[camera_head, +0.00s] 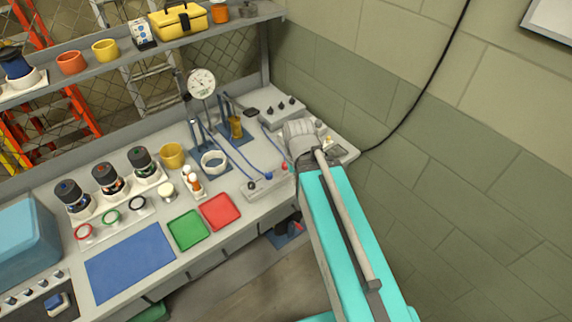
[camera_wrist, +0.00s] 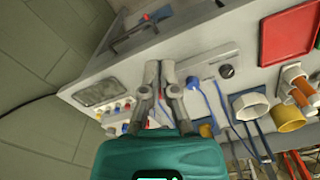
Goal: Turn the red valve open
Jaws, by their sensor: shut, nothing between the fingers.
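The red valve knob (camera_head: 284,165) is at the right end of a pale block (camera_head: 262,188) on the bench, beside a blue knob (camera_head: 267,175) and a black knob (camera_head: 250,185). My gripper (camera_wrist: 160,66) shows in the wrist view with its two fingers close together, shut and empty. It is over the block's end; the blue knob (camera_wrist: 192,80) and black knob (camera_wrist: 226,71) show to its right. The red knob is not clearly seen there, and the fingers may cover it. I cannot tell whether they touch it. In the head view my arm hides the gripper.
A red tray (camera_head: 220,211), green tray (camera_head: 188,229) and blue mat (camera_head: 130,262) lie along the bench front. Blue hoses run back from the block. A dial gauge (camera_head: 201,84) stands behind. A grey control box (camera_head: 278,108) and a wall (camera_head: 440,130) are at the right.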

